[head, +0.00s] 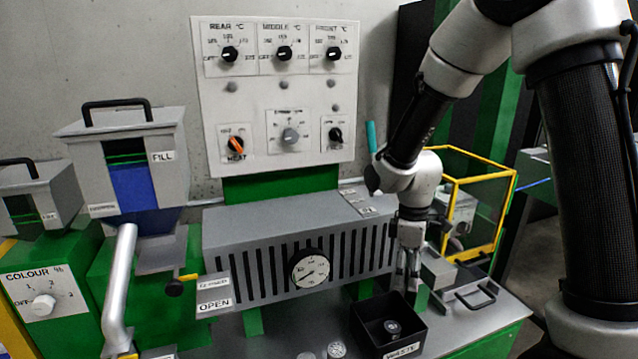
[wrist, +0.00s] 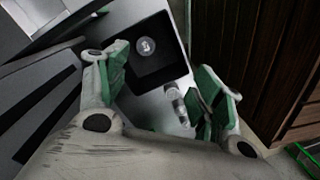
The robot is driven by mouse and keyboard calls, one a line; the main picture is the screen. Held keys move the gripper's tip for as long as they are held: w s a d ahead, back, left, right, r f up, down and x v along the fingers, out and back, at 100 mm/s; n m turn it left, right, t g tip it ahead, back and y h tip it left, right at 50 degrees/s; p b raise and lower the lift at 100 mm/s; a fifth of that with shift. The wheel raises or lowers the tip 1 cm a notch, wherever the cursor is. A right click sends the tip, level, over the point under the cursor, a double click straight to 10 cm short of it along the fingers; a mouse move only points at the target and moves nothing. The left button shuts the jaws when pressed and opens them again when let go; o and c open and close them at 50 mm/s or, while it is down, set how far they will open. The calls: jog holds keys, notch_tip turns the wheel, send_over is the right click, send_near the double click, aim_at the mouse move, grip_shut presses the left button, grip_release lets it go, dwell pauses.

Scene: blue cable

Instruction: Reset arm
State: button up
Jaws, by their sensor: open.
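My gripper (head: 408,284) points down above the back right corner area of a black bin labelled as waste (head: 362,326). In the wrist view my gripper (wrist: 168,90) has its two green-padded fingers spread apart, with nothing held between them. The black bin (wrist: 178,68) lies beyond the fingertips there, with a small round metallic piece (wrist: 146,46) inside it. That piece also shows in the head view (head: 391,327). My arm reaches down from the upper right of the head view.
A grey machine with a dial gauge (head: 310,270) stands left of my gripper. A control panel (head: 278,95) with knobs is behind it. A yellow-framed guard (head: 480,205) is close on the right. Round pieces (head: 336,349) lie on the bench left of the bin.

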jog(key=s+d+r+m+t, duration=0.2)
jog(key=s+d+r+m, duration=0.4)
jog(key=r, duration=0.5)
jog(key=s+d+r+m+t, duration=0.3)
jog(key=s+d+r+m, duration=0.4)
jog(key=s+r, duration=0.4)
jog(key=shift+s+d, duration=0.2)
jog(key=shift+d, duration=0.35)
